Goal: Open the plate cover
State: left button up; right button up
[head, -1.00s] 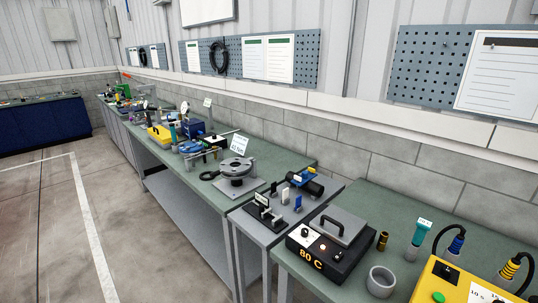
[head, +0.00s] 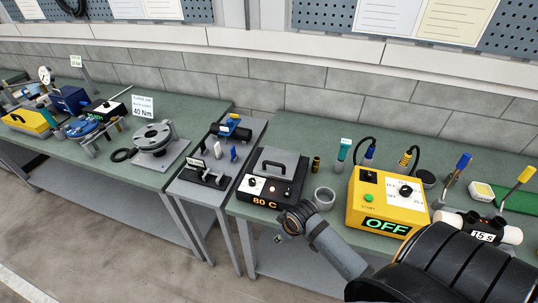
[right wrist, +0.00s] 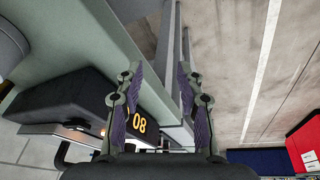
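The plate cover (head: 283,162) is a grey flat lid with a black handle (head: 272,165). It lies flat and closed on a black hot plate box (head: 264,199) marked 80 C. In the right wrist view the black box (right wrist: 62,103) is at the lower left, with a handle (right wrist: 62,152) partly in view. My right arm comes in from the lower right of the head view and ends in front of the box, apart from the cover. My right gripper (right wrist: 158,75) is open, with nothing between its fingers. My left gripper is not in view.
A grey cup (head: 324,199) stands right of the box, with a brass cylinder (head: 316,164) behind it. A yellow box (head: 380,205) reading OFF stands further right. A narrow grey table (head: 205,188) with small fixtures adjoins on the left. The floor in front is open.

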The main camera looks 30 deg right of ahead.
jog(key=w+d+r+n, duration=0.2)
jog(key=w+r, duration=0.4)
jog(key=w, duration=0.1)
jog(key=n+t+y+p, duration=0.1)
jog(key=n, duration=0.2)
send_near(278, 164)
jog(key=p+x, duration=0.1)
jog(key=x, duration=0.1)
jog(key=p+x, duration=0.1)
jog(key=x, duration=0.2)
jog(key=p+x, duration=0.1)
jog(key=x, duration=0.1)
jog(key=shift+w+a+f, duration=0.2)
jog(key=shift+w, duration=0.3)
jog(key=shift+w+f, duration=0.1)
jog(key=shift+f, duration=0.25)
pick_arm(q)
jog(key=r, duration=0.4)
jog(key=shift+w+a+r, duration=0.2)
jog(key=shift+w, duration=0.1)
pick_arm(e)
grip_shut()
